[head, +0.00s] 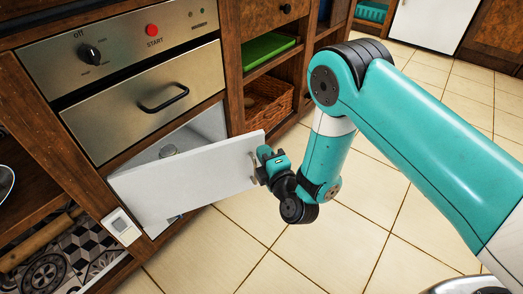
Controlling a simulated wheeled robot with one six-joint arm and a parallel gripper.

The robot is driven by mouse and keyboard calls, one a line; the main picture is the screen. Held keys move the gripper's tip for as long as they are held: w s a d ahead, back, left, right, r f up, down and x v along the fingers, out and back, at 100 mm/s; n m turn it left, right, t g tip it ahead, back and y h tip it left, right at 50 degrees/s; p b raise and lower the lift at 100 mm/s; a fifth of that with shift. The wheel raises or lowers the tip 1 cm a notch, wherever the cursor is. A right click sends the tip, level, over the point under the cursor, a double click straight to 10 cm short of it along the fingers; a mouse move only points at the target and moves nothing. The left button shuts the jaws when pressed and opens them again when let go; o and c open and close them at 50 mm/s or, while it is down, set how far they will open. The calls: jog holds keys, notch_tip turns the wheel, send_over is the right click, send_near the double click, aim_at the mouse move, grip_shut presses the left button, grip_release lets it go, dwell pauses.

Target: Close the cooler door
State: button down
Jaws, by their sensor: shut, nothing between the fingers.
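The cooler door (185,183) is a white panel low in the wooden cabinet, below a steel drawer. It stands partly open and swings out toward the right. A small handle (254,166) is near the door's right end. My gripper (262,175) is at that end, at or very close to the handle. Its fingers are small here and partly hidden, and I cannot tell whether they touch the door.
A steel drawer with a black handle (164,97) and a control panel with a red START button (152,30) are above. Shelves with a green item (266,50) and a wicker basket (267,102) stand right of the cooler. Tiled floor (225,245) is clear in front.

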jog(key=shift+x, duration=1.05)
